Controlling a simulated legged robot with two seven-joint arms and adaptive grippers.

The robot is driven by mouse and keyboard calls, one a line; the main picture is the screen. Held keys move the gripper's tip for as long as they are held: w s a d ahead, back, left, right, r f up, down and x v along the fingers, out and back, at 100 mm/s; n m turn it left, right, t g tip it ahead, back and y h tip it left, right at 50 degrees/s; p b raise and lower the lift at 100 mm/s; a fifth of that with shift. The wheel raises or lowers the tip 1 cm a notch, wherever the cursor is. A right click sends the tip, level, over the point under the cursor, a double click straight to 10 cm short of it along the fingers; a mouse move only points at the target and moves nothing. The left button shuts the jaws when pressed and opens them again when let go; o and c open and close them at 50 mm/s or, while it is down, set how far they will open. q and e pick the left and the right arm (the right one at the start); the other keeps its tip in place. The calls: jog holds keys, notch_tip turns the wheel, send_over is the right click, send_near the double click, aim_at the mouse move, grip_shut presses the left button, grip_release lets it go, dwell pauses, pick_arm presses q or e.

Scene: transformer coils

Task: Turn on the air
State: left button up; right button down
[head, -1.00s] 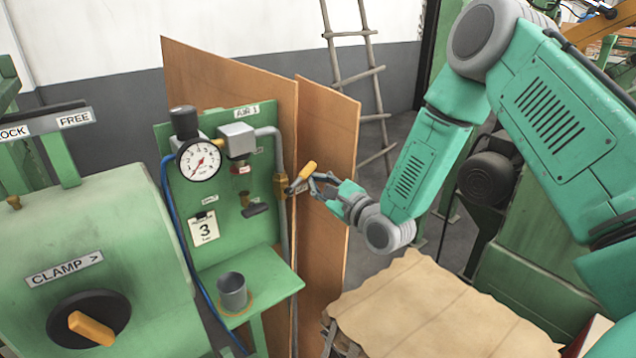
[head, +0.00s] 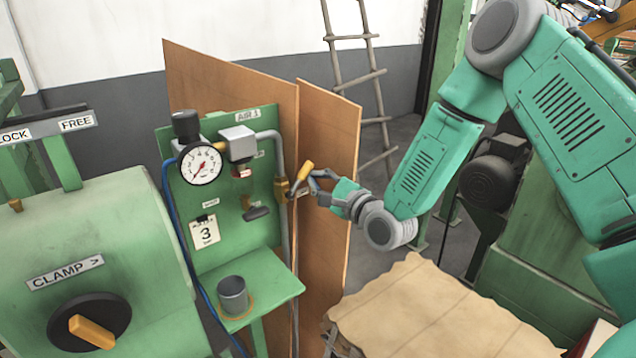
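The air panel (head: 226,178) is a green board labelled "AIR 1". A brass valve (head: 281,188) sits on the grey pipe at its right edge. The valve's yellow-orange handle (head: 306,172) slants up to the right. A round pressure gauge (head: 201,163) has its red needle pointing to the lower left. My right gripper (head: 312,183) is just right of the handle, its fingers spread around or beside the handle's end. I cannot tell whether they touch it. My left gripper is not in view.
Brown boards (head: 326,215) stand close behind the valve. A grey cup (head: 233,294) sits on the green shelf below. A green machine with a "CLAMP" knob (head: 88,322) is at the left. A paper-covered stack (head: 430,312) lies below my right arm.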

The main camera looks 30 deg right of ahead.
aim_at(304, 173)
jog(key=r+n, duration=0.1)
jog(key=n, duration=0.1)
jog(key=a+n, duration=0.1)
jog(key=shift+a+r+n, duration=0.15)
jog(key=shift+r+n, duration=0.2)
jog(key=shift+n, duration=0.05)
jog(key=n, duration=0.1)
jog(key=a+r+n, duration=0.1)
jog(key=shift+s+a+n, duration=0.15)
jog(key=shift+n, duration=0.25)
jog(key=shift+a+b, duration=0.3)
jog(key=shift+b, duration=0.05)
jog(key=shift+a+r, duration=0.1)
jog(key=shift+r, duration=0.05)
